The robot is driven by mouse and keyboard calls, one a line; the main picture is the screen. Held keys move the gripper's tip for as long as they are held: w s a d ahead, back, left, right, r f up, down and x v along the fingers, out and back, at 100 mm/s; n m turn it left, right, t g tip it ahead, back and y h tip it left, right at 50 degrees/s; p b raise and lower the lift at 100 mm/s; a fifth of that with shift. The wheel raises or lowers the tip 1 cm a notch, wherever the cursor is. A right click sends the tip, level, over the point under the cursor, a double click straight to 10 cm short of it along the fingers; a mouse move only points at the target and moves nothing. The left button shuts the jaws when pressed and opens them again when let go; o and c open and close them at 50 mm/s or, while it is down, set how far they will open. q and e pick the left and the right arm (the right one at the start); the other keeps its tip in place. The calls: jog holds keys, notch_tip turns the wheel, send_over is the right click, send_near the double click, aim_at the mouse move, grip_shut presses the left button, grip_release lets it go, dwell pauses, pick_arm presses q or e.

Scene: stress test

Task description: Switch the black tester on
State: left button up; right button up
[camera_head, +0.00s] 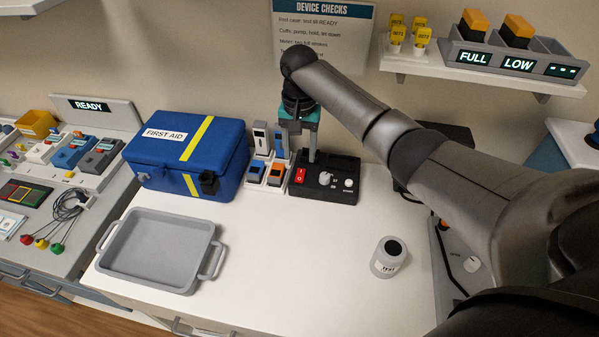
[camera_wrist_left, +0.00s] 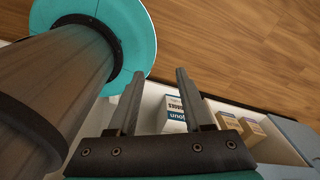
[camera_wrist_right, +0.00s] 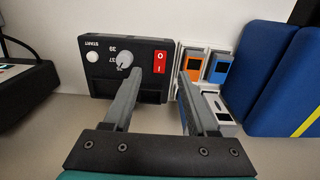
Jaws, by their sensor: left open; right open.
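The black tester (camera_head: 341,178) stands at the back of the white table, with a red rocker switch (camera_head: 299,175) on its left side, a grey knob and a white button marked START. In the right wrist view the tester (camera_wrist_right: 103,58) appears upside down, its red switch (camera_wrist_right: 159,62) marked O and I. I cannot tell which side of the switch is pressed. My right gripper (camera_head: 298,137) is open and empty above the tester's switch side; its fingertips (camera_wrist_right: 158,78) frame the switch in its wrist view. My left gripper (camera_wrist_left: 157,80) is open and empty, above a drawer or shelf holding small boxes.
Small blue and orange devices (camera_head: 270,165) in white holders stand left of the tester. Beyond them is a blue first aid bag (camera_head: 165,158). The middle front is clear.

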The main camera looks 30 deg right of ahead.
aim_at(300, 178)
notch_tip(300, 178, down, 6)
jog(key=shift+f+b, duration=0.25)
jog(key=shift+b, duration=0.35)
jog(key=shift+f, duration=0.6)
pick_arm(q)
jog(key=shift+w+d+f, duration=0.1)
jog(key=shift+w+f, duration=0.65)
jog(key=shift+w, duration=0.15)
jog(key=shift+s, duration=0.1)
pick_arm(e)
jog(key=shift+c, duration=0.3)
jog(key=shift+c, duration=0.7)
pick_arm(q)
jog(key=shift+s, duration=0.15)
pick_arm(e)
grip_shut()
